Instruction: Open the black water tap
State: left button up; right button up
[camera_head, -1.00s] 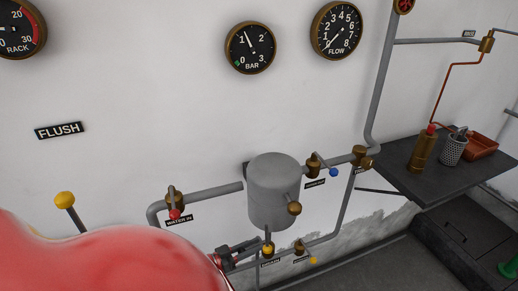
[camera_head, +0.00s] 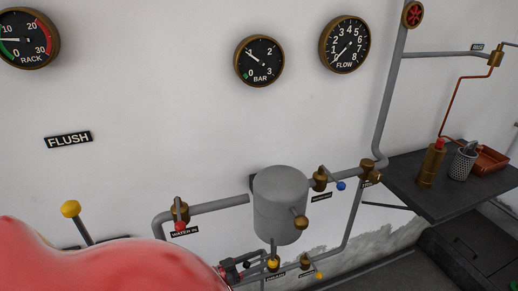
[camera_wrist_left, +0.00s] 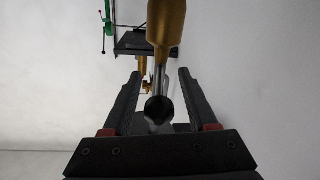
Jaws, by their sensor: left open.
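I cannot make out a black tap handle for sure in the head view. In the left wrist view a dark round end on a grey stem (camera_wrist_left: 158,107) sits between the jaws, below a brass body (camera_wrist_left: 166,22). It may belong to a tap, but I cannot tell which. My left gripper (camera_head: 240,267) is near the lower pipe, left of the yellow-knobbed valve (camera_head: 273,263), partly hidden by my red arm. Its jaws (camera_wrist_left: 159,73) are open, one finger on each side of the dark end. Whether they touch it is unclear. My right gripper is out of view.
A grey tank (camera_head: 281,208) stands by the wall among pipes. Around it are the WATER IN valve (camera_head: 179,213), a blue-knobbed valve (camera_head: 321,181) and a brass valve (camera_head: 368,170). A dark shelf (camera_head: 407,187) with a brass bottle (camera_head: 431,165) juts out at right.

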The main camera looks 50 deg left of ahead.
pick_arm(q)
jog(key=b+v, duration=0.1)
jog(key=v, duration=1.6)
jog(key=shift+b, duration=0.35)
jog(key=shift+s, duration=0.1)
